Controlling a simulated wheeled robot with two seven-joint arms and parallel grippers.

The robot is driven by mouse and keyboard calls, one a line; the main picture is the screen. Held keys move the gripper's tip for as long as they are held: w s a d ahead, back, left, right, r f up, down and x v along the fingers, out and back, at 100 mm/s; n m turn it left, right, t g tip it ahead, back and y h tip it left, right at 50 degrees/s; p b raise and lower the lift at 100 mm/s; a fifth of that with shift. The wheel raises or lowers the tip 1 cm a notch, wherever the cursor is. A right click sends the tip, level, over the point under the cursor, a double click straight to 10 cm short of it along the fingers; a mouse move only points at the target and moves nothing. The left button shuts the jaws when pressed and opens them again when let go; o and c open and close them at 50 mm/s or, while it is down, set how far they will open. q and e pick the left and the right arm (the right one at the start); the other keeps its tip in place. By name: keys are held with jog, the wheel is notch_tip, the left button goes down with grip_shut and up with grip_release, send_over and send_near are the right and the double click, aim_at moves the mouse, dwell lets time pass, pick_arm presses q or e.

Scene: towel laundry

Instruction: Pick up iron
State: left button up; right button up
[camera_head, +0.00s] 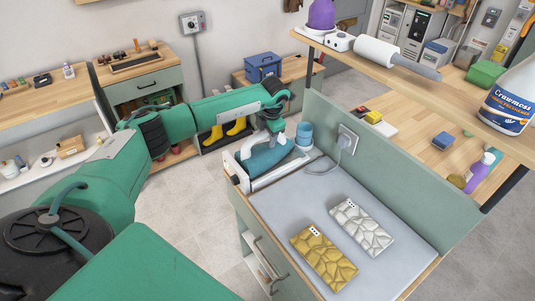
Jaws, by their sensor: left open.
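The iron (264,160) looks teal and rests at the far left corner of the grey-topped work surface (310,193), in or against a white frame (237,172). My left gripper (277,137) points down at the iron's upper back part. It is open, with its fingertips at or just above the iron; I cannot tell whether they touch it. The gripper hides part of the iron. My right gripper is not in view.
A gold patterned piece (324,257) and a silver one (361,228) lie on the surface. A blue cylinder (305,134) stands behind the iron. A white cord runs from the wall socket (347,140). A raised shelf (400,78) borders the right side.

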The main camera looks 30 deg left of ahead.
pick_arm(q)
grip_shut()
dwell(1.2)
jog(key=shift+w+r, duration=0.15)
